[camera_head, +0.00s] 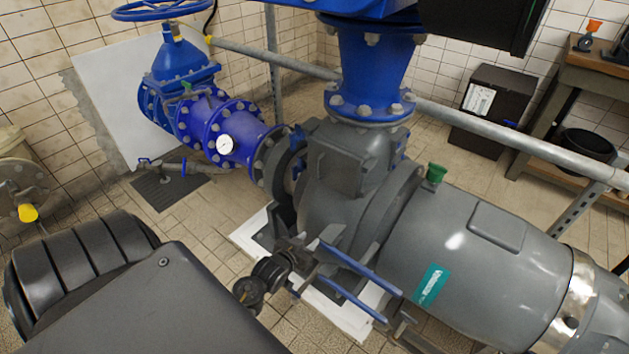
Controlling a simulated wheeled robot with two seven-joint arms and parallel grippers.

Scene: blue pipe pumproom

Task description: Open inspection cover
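A grey pump (365,190) stands in the middle with a large grey motor (460,275) to its right. A square raised plate (340,170) sits flat on the front of the pump casing, and a raised rectangular panel (497,227) lies flat on the motor's top. I cannot tell which of them is the inspection cover; neither looks lifted. My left gripper (393,307) is in front of the pump's lower part, its two blue-edged fingers apart with nothing visible between them. It is below the square plate and apart from it. My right gripper is not in view.
Blue pipework (225,130) with a gauge and handwheel stands left of the pump. A grey rail (470,120) runs behind it. A black box (490,105) and wooden bench (585,75) stand at the back right. Tiled floor is open at left of the pump.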

